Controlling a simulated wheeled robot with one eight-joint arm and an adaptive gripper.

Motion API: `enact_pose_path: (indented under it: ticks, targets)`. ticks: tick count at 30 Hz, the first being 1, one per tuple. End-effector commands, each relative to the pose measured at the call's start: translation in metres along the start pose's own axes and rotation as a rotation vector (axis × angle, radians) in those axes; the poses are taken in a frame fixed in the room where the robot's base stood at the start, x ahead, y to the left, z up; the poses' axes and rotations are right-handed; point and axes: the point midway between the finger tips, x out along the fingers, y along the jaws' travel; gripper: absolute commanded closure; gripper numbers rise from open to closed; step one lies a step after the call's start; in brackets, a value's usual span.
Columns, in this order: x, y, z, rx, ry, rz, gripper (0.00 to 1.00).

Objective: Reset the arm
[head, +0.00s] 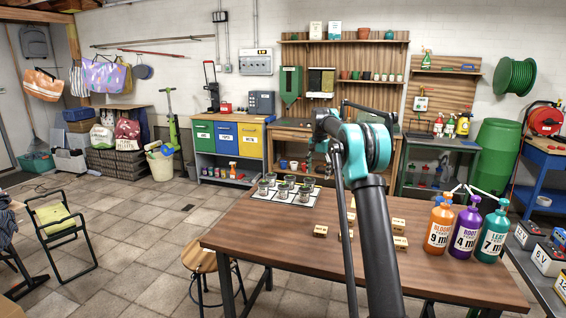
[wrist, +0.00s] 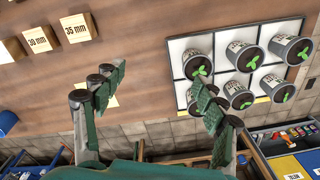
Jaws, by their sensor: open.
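My gripper (wrist: 160,92) is open and empty in the wrist view, its two green padded fingers spread wide above the wooden table (head: 285,240). Its right finger overlaps the near edge of a white gridded tray (wrist: 178,62) holding several small pots with seedlings. Its left finger is near two wooden blocks marked 30 mm (wrist: 39,40) and 35 mm (wrist: 77,28). In the head view my arm rises over the table and bends at a teal joint; the fingers are hidden or too small to tell there.
Orange (head: 440,228), purple (head: 465,230) and teal (head: 491,232) bottles stand at the table's right end. Several small wooden blocks lie beside my arm. A stool (head: 203,262) stands at the table's left. Batteries (head: 548,258) sit far right. The left floor is partly clear.

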Motion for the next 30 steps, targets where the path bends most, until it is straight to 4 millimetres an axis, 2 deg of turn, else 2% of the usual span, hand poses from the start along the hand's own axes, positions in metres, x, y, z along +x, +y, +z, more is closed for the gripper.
enact_pose_path:
  ticks: [8,14,23,30]
  targets:
    - [-0.006,0.028,0.023,-0.070,0.025,-0.023,0.28]
    - [-0.007,0.066,0.056,-0.156,0.058,-0.048,0.28]
    - [0.005,0.133,0.118,-0.290,0.114,-0.080,0.28]
    - [0.026,0.192,0.177,-0.396,0.162,-0.100,0.28]
